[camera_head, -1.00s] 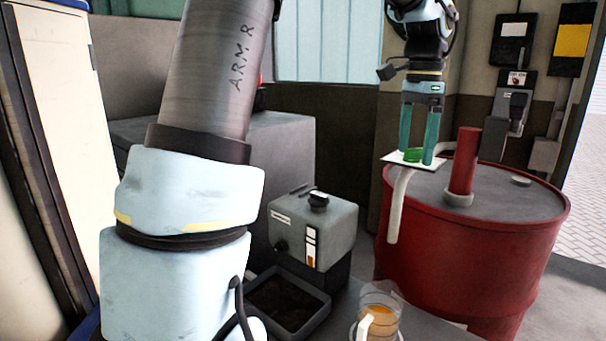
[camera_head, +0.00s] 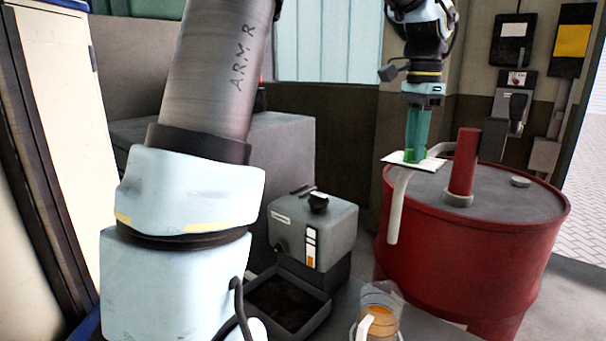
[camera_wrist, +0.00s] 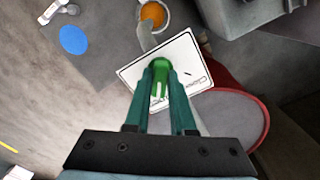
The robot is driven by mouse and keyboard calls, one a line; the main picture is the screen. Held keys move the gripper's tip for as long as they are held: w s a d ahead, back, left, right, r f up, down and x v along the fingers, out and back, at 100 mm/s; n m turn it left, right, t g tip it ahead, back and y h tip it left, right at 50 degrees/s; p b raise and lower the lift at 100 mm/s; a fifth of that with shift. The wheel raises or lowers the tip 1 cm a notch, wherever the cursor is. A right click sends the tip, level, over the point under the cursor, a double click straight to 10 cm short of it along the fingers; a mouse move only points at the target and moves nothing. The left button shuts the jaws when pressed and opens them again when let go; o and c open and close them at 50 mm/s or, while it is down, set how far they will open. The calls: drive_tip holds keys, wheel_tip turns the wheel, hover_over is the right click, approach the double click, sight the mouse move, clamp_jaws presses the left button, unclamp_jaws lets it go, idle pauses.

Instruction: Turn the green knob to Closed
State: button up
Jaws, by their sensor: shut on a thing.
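The green knob (camera_head: 411,155) sits on a small white plate (camera_head: 397,159) above the near left part of a red drum. My gripper (camera_head: 416,150) points down over the plate, and its teal fingers are shut on the knob. In the wrist view, the knob (camera_wrist: 160,65) shows between the fingertips, and the white plate (camera_wrist: 135,75) carries partly hidden lettering that seems to begin with "Close". The fingers cover part of the knob and plate. I cannot tell the knob's exact setting.
The red drum (camera_head: 470,260) has an upright red pipe (camera_head: 464,160) just right of my gripper. A pale spout (camera_head: 397,205) hangs down its front. A jug with orange liquid (camera_head: 380,322), a grey box (camera_head: 325,225) and a dark tray (camera_head: 290,305) stand to the left.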

drive_tip(key=n+p, duration=0.1)
drive_tip(key=n, duration=0.6)
drive_tip(key=shift+a, duration=0.1)
drive_tip(key=n+p, duration=0.1)
drive_tip(key=n, duration=0.3)
drive_tip(key=shift+n, duration=0.4)
drive_tip(key=n, duration=0.3)
drive_tip(key=shift+w+a+p, duration=0.1)
drive_tip(key=shift+p, duration=0.3)
drive_tip(key=o, duration=1.6)
drive_tip(key=shift+c, duration=0.2)
drive_tip(key=shift+r+p, duration=1.9)
drive_tip(key=shift+r, duration=1.6)
